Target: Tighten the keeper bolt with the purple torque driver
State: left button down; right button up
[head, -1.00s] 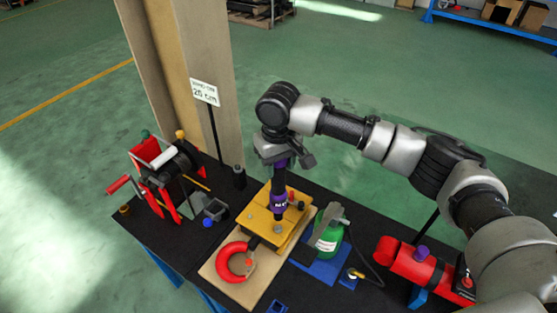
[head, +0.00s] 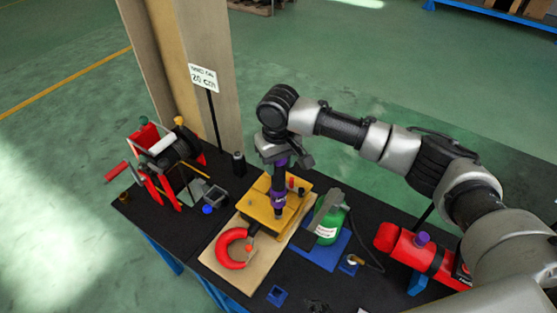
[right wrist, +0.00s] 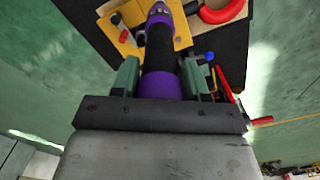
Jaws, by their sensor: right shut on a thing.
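My right gripper (head: 277,160) is shut on the purple torque driver (head: 279,187), which points down over the yellow plate (head: 260,209). In the right wrist view the driver (right wrist: 161,85) sits between the two green-grey fingers, with its far end over the yellow plate (right wrist: 180,32). The keeper bolt is not clearly seen; the driver's tip is at the plate, and I cannot tell whether it is on the bolt. A red hook (head: 229,250) lies in front of the plate on a light wooden board (head: 236,276). My left gripper is not in view.
A red winch-like stand (head: 152,165) is at the left of the black table. A green bottle (head: 329,222) on a blue base and a red cylinder (head: 410,256) are to the right. A post with a sign (head: 203,77) rises behind.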

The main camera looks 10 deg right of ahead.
jog(key=shift+r+n+p, duration=0.15)
jog(key=shift+n+p, duration=0.25)
jog(key=shift+p, duration=0.1)
jog(key=shift+f, duration=1.2)
dwell(4.5)
jog(key=shift+s, duration=0.1)
jog(key=shift+r, duration=2.65)
